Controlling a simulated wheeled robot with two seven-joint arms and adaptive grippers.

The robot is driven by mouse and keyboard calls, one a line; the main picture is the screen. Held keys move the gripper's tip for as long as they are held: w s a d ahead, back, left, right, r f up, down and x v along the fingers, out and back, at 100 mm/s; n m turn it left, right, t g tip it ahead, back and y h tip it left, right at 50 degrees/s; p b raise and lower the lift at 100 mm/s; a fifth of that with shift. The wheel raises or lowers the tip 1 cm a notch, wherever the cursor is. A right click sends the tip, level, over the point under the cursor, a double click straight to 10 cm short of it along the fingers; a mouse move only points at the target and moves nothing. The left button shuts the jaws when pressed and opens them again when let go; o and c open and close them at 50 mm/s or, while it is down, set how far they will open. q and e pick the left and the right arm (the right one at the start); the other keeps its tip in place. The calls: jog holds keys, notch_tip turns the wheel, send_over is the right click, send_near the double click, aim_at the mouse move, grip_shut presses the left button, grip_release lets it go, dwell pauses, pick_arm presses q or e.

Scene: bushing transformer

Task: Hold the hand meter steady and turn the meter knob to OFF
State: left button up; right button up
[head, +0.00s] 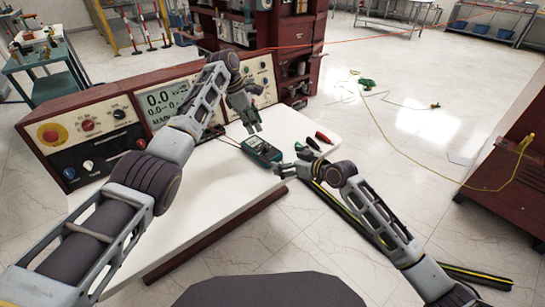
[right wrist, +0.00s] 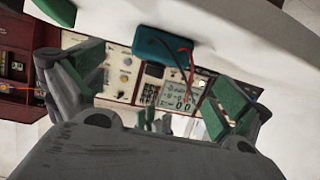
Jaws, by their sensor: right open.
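The hand meter (head: 262,151) is a teal and dark handheld unit lying on the white table, with its screen facing up. Its knob is too small to read its setting. In the right wrist view the teal meter (right wrist: 163,47) shows beyond the fingers, with red leads hanging over it. My left gripper (head: 253,127) hangs just above and behind the meter, apart from it as far as I can see; its jaw gap is unclear. My right gripper (head: 287,165) is beside the meter's front right. In its wrist view, the green-padded fingers (right wrist: 160,85) are spread wide, with nothing between them.
A control console (head: 180,100) with a red button, dials and a display stands along the table's back. The white table (head: 215,190) is clear in front.

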aim_at(276, 157)
jog(key=shift+x, duration=4.1)
jog(key=c, duration=1.4)
pick_arm(q)
jog(key=shift+c, duration=0.3)
pick_arm(e)
jog(key=shift+o, duration=0.2)
